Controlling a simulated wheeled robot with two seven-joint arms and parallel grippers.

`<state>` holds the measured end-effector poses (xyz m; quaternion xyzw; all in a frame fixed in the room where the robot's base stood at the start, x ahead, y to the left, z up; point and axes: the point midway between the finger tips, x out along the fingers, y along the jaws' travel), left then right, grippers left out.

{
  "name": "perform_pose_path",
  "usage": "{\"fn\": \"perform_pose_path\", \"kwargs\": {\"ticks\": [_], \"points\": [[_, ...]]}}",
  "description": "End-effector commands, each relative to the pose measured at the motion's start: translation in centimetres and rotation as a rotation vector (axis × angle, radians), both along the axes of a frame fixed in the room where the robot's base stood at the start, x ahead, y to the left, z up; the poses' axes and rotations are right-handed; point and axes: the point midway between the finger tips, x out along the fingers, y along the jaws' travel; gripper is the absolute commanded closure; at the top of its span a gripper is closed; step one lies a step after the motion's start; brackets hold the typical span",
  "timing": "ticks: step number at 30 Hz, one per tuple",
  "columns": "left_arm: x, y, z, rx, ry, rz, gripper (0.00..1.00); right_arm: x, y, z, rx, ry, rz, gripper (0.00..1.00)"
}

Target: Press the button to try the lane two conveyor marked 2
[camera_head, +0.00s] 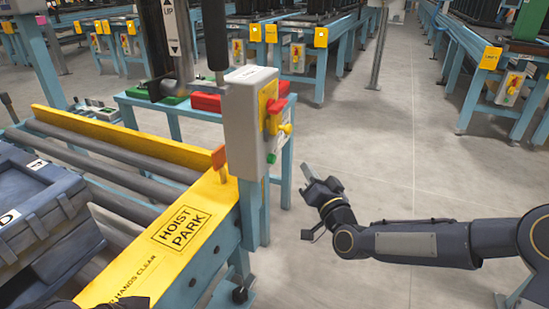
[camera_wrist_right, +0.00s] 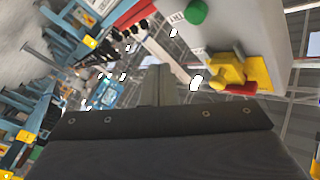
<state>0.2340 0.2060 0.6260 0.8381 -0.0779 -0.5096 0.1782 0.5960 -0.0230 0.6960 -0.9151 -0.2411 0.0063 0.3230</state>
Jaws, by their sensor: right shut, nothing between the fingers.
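A grey control box (camera_head: 248,120) stands on a blue post at the end of the near conveyor. Its right face carries a yellow plate with a red part (camera_head: 274,115) and a yellow knob (camera_head: 286,128), and a green button (camera_head: 271,158) low down. In the right wrist view, the green button (camera_wrist_right: 196,12) and yellow knob (camera_wrist_right: 226,74) show up close. I cannot read a 2 on this box. My right gripper (camera_head: 306,172) is shut and empty, to the right of the box and apart from it. A dark shape at the bottom left may be my left gripper (camera_head: 125,303); its jaws are unclear.
A yellow rail marked HOIST PARK (camera_head: 182,229) edges the near rollers, with a dark blue crate (camera_head: 40,215) at left. Another conveyor at far right has a yellow sign (camera_head: 490,58) and a control box (camera_head: 510,88).

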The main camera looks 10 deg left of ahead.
Motion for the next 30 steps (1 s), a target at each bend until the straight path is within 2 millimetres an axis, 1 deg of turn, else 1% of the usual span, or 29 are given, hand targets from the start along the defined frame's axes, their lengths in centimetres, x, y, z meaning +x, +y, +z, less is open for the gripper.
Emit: {"fn": "perform_pose_path", "kwargs": {"ticks": [1,6,7,12,17,30], "points": [[0.0,0.0,0.5,0.000,0.000,0.000,0.64,0.2,0.9,0.2,0.002,0.001,0.004,1.00],[0.0,0.0,1.1,0.000,0.000,0.000,0.64,0.9,3.1,0.1,0.002,0.002,0.002,1.00],[0.0,0.0,0.7,0.000,0.000,0.000,0.64,1.1,3.4,-0.1,0.001,0.000,0.002,1.00],[0.0,0.0,0.3,0.000,0.000,0.000,0.64,1.6,4.8,-0.1,0.000,-0.001,0.001,1.00],[0.0,0.0,0.3,0.000,0.000,0.000,0.64,1.7,5.3,0.0,-0.001,0.000,0.000,1.00],[0.0,0.0,0.3,0.000,0.000,0.000,0.64,1.8,5.4,0.0,-0.001,0.000,0.000,1.00]]}}
